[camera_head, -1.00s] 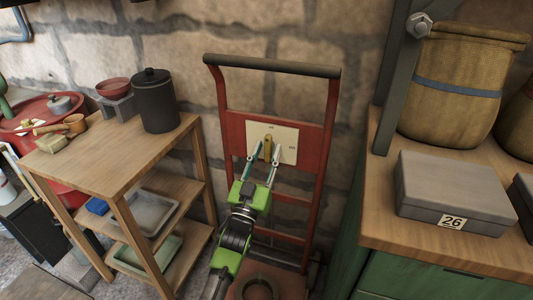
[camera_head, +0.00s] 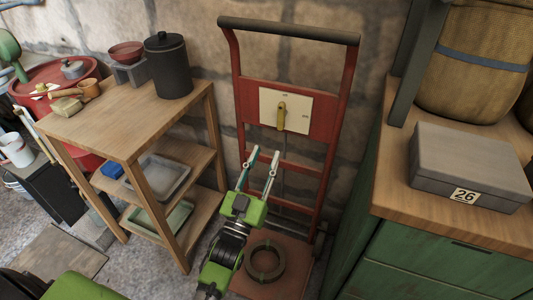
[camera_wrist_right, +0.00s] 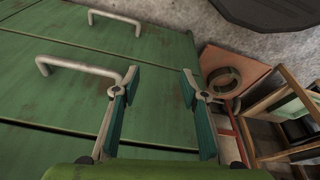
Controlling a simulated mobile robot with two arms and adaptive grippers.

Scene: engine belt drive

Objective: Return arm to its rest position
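My left gripper (camera_head: 264,156) is in the middle of the head view, with its green body below and two slim fingers pointing up. The fingers are spread apart with nothing between them. It shows in front of the lower part of the red hand truck (camera_head: 331,120), below the white plate (camera_head: 299,118) with its brass lever (camera_head: 281,115). The lever stands about upright and is clear of the fingers. My right gripper (camera_wrist_right: 160,78) is open and empty in the right wrist view, in front of a green drawer cabinet (camera_wrist_right: 60,105). I cannot make it out in the head view.
A wooden shelf (camera_head: 115,125) with a black canister (camera_head: 168,66) stands left of the truck. A workbench with a grey box (camera_head: 470,165) marked 26 stands at right. A dark ring (camera_head: 265,262) lies on the truck's base. Floor shows at lower left.

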